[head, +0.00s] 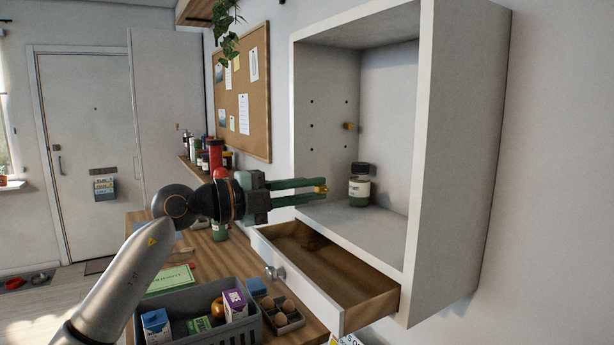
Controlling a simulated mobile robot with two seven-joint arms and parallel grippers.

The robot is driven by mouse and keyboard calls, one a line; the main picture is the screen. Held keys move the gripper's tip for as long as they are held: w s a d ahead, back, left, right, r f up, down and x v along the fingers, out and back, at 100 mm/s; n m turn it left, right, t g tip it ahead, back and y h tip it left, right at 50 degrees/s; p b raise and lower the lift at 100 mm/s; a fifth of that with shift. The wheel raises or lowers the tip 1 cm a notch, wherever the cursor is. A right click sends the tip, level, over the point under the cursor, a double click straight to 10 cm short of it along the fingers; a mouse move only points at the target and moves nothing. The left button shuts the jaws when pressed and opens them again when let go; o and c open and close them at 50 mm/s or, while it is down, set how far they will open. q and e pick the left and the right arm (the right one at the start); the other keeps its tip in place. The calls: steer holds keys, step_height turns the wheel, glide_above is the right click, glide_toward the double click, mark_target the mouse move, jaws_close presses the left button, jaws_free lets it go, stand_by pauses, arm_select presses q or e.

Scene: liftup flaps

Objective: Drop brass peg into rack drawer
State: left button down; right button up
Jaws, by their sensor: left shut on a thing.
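My left gripper (318,190) comes in from the left, its green fingers shut on a small brass peg (321,189) at their tips. The peg is held in the air above the open drawer (378,303), in front of the cabinet's left part. The drawer is pulled out below the white wall cabinet (463,150) and has a brown wooden inside and a round knob. A darker patch shows on its floor near the back; I cannot tell what it is. Another brass peg (349,126) sticks out of the cabinet's inner left wall, among rows of small holes. My right gripper is not in view.
A dark-lidded jar (359,188) stands on the cabinet floor, close to the right of my fingertips. Below, a grey crate (200,338) of packages and a small egg tray (291,322) sit on the wooden counter. Bottles line a shelf under the corkboard (242,95).

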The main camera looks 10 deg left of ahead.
arm_select(q)
step_height(320, 180, down, 4)
steer(key=b, duration=0.3)
steer(key=shift+r, duration=0.15)
steer(key=shift+f+b, duration=0.4)
steer(key=shift+b, duration=0.05)
steer(key=c, duration=0.8)
jaws_free()
steer(key=shift+a, duration=0.1)
steer(key=b+v, duration=0.3)
steer(key=v, duration=0.9)
steer(key=shift+s+a+r, duration=0.1)
steer(key=shift+s, duration=0.15)
